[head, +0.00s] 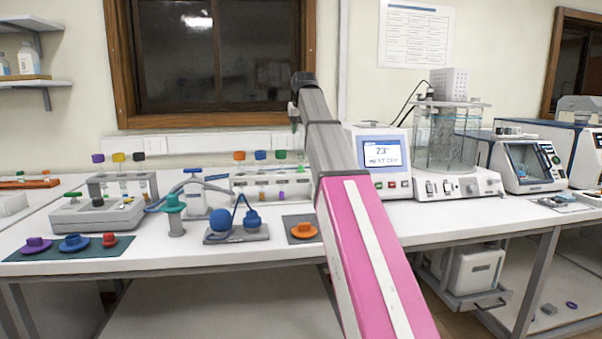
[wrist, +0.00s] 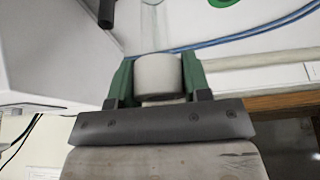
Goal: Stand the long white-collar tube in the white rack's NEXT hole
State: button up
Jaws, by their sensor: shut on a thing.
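In the wrist view my gripper (wrist: 158,65) has its green fingers shut on the white collar (wrist: 158,80) of a tube. The tube's clear glass body (wrist: 150,25) runs out beyond the fingers. In the head view my gripper (head: 294,126) is small and partly hidden by my arm, in the air above the back of the bench; the held tube is not distinct there. The white rack (head: 240,185) stands on the bench below, holding several tubes with orange, blue and green caps. My arm covers part of its right side, and its holes are too small to make out.
A grey rack (head: 95,188) of capped tubes stands left. A teal-topped stand (head: 173,215) and a blue-bulbed holder (head: 237,236) are in front of the racks. A display unit (head: 385,185) with small text and a glass bath (head: 440,140) stand right of my arm.

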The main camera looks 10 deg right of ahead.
aim_at(301, 153)
jog(key=shift+f, duration=0.4)
jog(key=shift+f, duration=1.95)
jog(key=shift+f, duration=2.55)
jog(key=o, duration=1.2)
jog(key=shift+o, duration=0.2)
jog(key=shift+r, duration=0.1)
